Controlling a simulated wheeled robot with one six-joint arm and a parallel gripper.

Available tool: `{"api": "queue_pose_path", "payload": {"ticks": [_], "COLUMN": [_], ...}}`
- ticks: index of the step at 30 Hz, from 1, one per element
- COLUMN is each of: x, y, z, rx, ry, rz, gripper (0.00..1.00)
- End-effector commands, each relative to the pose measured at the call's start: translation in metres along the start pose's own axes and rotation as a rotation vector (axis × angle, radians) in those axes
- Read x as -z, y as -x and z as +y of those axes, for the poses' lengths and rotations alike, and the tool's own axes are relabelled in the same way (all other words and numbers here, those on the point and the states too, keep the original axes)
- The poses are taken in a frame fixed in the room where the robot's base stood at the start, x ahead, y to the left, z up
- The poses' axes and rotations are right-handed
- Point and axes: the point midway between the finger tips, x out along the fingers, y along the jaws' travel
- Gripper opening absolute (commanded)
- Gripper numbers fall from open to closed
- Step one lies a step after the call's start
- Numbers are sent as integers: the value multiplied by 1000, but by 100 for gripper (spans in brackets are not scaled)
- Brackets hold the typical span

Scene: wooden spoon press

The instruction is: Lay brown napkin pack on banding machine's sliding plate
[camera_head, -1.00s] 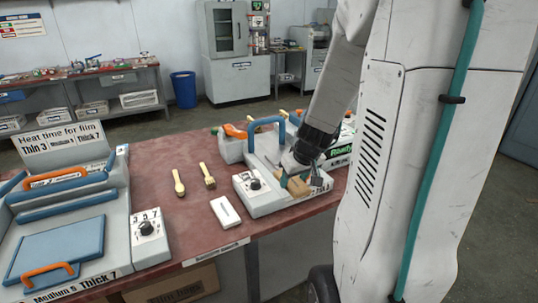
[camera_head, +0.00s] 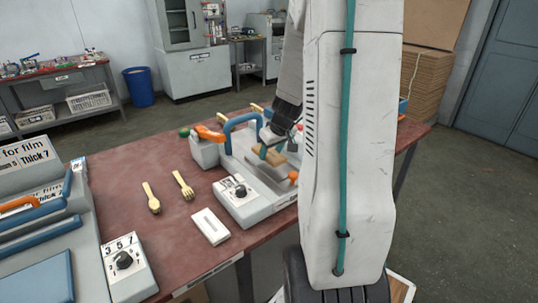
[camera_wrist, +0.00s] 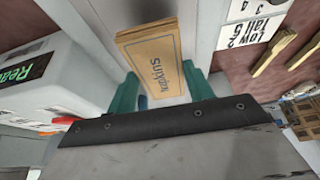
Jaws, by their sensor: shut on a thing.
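The brown napkin pack (camera_wrist: 153,60), a flat brown pack with "Napkins" printed on it, sits between the teal fingers of my gripper (camera_wrist: 163,93) in the wrist view. In the head view the pack (camera_head: 267,155) is held above the banding machine (camera_head: 240,205), near its blue arched handle. The machine is light grey with a black dial. A flat grey metal plate (camera_head: 262,178) shows on it below the pack; I cannot tell whether the pack touches it. My arm hides the machine's right part.
A white box with a "Ready" label (camera_wrist: 20,72) is close on the left in the wrist view. A film sealer (camera_head: 35,230) stands at the left.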

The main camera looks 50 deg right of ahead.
Motion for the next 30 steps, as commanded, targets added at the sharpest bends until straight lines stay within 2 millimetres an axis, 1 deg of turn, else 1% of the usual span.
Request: {"api": "queue_pose_path", "payload": {"ticks": [5,9,12,24,25,27,30], "x": [6,-4,-8,-10,-10,-10,-10], "y": [-5,-26,-34,-39,-39,-38,-38], "z": [11,14,16,17,17,17,17], "rx": [1,1,-1,-2,-3,-3,-3], "ry": [0,-5,-6,-6,-6,-6,-6], "rz": [-1,-4,-2,-1,0,0,0], "gripper": [27,27,27,27,57,73,73]}}
